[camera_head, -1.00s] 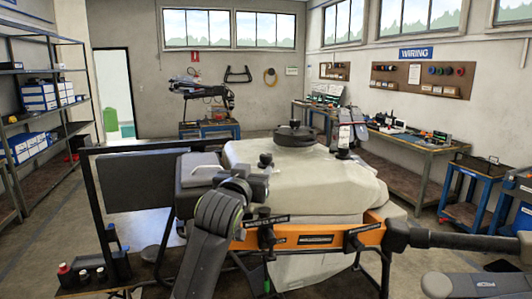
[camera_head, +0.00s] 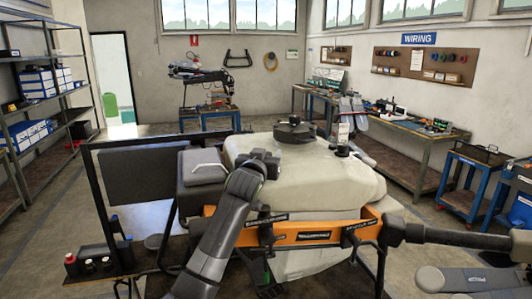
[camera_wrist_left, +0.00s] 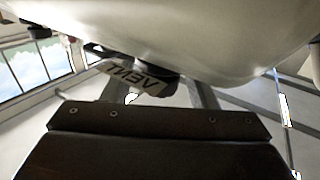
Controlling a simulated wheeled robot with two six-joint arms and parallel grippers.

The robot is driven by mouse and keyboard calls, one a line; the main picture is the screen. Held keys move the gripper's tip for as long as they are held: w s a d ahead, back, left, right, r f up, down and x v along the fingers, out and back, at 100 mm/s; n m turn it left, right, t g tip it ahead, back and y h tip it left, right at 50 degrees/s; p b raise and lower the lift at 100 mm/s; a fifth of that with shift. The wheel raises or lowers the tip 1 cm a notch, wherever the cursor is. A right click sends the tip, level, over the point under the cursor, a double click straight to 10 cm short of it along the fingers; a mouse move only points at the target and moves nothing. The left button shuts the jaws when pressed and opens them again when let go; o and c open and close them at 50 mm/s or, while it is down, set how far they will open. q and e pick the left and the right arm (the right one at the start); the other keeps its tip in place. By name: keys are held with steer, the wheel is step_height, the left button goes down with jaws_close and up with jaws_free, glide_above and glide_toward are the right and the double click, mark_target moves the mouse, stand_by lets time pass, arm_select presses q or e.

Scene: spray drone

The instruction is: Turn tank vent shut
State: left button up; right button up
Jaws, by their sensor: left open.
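The pale tank (camera_head: 310,175) of the spray drone fills the middle of the head view, with a dark round cap (camera_head: 294,131) on top. My left gripper (camera_head: 268,158) is at the tank's near left upper edge. In the left wrist view, a tag lettered VENT (camera_wrist_left: 135,76) shows upside down beside a dark vent knob (camera_wrist_left: 158,86), under the tank's curved wall (camera_wrist_left: 200,35). The two fingers of my left gripper (camera_wrist_left: 160,92) are apart, with the tag and knob between or just beyond them. Contact cannot be told. In the head view the vent is hidden by my arm.
An orange frame bar (camera_head: 300,232) with dark clamps runs below the tank. A dark flat panel (camera_head: 140,176) and a grey box (camera_head: 202,168) stand to the left. A workbench (camera_head: 405,140) is at the back right.

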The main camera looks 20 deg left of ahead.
arm_select(q)
steer(key=shift+w, duration=0.15)
arm_select(e)
steer(key=shift+w, duration=0.25)
arm_select(q)
steer(key=c, duration=1)
steer(key=shift+o, duration=0.2)
steer(key=shift+f, duration=0.1)
arm_select(e)
steer(key=shift+f, duration=0.1)
